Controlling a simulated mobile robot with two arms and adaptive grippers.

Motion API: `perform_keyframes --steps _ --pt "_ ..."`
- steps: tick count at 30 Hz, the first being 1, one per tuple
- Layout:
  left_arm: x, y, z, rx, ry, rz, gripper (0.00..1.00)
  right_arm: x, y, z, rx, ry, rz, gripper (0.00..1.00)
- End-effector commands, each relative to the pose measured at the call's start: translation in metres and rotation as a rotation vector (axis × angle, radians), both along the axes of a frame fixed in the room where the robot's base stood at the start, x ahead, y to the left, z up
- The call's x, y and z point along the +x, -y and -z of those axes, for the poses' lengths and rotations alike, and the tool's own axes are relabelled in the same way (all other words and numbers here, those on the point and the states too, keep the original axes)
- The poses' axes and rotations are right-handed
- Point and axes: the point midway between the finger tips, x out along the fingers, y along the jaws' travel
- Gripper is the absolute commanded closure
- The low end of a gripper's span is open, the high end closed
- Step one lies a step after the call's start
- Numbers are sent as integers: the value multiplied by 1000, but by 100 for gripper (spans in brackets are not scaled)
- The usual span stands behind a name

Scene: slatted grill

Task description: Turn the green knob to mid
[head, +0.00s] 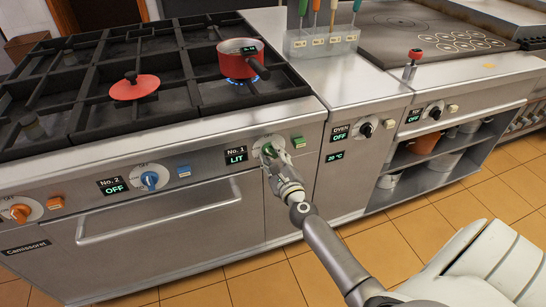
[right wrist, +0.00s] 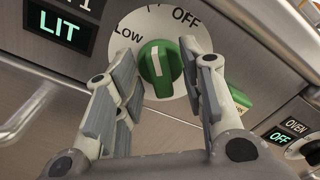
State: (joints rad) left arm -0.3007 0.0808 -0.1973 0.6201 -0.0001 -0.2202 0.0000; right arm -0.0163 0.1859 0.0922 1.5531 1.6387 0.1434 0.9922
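The green knob (head: 268,149) sits on the stove's front panel beside the "No. 1" display (head: 236,155), which reads LIT. In the right wrist view the green knob (right wrist: 160,66) has a white pointer line pointing up and slightly left, between LOW at left and OFF at upper right. My right gripper (head: 273,158) is at the knob. In the right wrist view its fingers (right wrist: 162,72) are apart, one on each side of the knob; I cannot tell whether they touch it. My left gripper is not in view.
A red pot (head: 232,65) stands over a blue flame. A red lid (head: 135,88) lies on the grates. A blue knob (head: 150,180) and an orange knob (head: 21,212) are farther left. A green button (head: 298,142) is right of the green knob. The oven handle (head: 158,220) runs below.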

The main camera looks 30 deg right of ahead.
Motion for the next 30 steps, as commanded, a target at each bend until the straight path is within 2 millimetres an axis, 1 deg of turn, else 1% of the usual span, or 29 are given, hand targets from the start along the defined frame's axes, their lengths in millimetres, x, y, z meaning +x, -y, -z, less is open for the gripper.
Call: perform_keyframes --steps 7,8,15,16,17,25,30 --pt "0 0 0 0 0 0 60 1 0 0 0 -1 -1 62" --pt "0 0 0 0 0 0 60 1 0 0 0 -1 -1 64" --pt "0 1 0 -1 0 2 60 1 0 0 0 -1 -1 95" --pt "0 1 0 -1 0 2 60 1 0 0 0 -1 -1 98" --pt "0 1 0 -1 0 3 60 0 0 0 0 -1 -1 100" --pt "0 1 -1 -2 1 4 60 0 0 0 -16 -5 -1 100" --pt "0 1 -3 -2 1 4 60 0 -1 0 -75 -20 -1 100"
